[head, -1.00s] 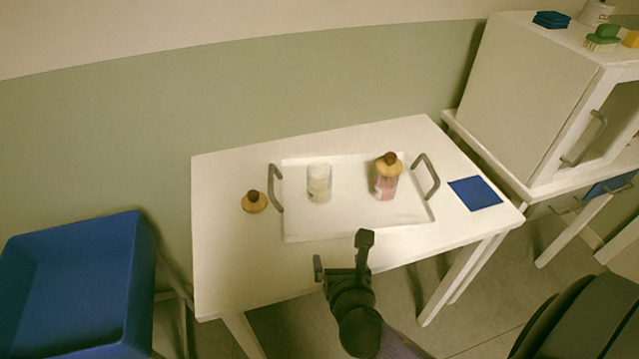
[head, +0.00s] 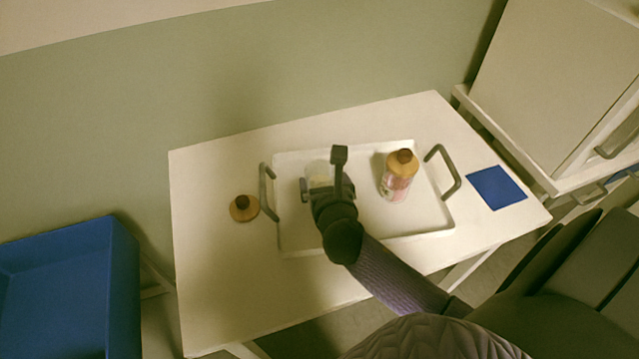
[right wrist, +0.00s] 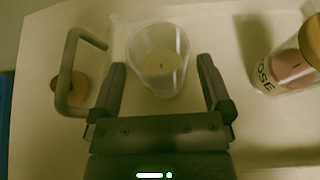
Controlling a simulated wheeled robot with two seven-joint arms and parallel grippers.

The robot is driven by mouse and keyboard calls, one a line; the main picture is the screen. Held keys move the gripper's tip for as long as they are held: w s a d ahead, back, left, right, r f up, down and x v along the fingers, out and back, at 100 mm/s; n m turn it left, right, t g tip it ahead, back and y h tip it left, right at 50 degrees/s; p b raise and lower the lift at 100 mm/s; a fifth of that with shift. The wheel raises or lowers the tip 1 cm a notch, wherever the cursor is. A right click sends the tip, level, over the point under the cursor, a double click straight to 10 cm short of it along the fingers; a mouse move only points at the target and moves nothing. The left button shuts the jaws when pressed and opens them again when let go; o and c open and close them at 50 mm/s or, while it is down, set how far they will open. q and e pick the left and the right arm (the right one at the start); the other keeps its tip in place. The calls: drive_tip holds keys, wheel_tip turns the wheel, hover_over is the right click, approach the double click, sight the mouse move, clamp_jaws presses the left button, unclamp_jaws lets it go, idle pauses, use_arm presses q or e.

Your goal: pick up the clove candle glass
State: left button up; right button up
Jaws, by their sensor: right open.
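In the head view my right gripper (head: 322,174) partly covers the glass. My left gripper is not in view.
A lidded glass with a pink candle (head: 397,180) stands right on the tray; its label partly reads "OSE" in the wrist view. A loose wooden lid (head: 243,209) lies left of the tray's grey handle (head: 267,190). A blue mat (head: 496,188) lies at right; a blue bin (head: 70,285) stands left.

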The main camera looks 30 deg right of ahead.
sight(318, 168)
drive_tip(key=b+x, duration=0.1)
drive_tip(key=x, duration=0.2)
drive_tip(key=shift+w+f, duration=0.25)
drive_tip(key=shift+w, duration=0.1)
drive_tip(key=shift+r, duration=0.1)
clamp_jaws()
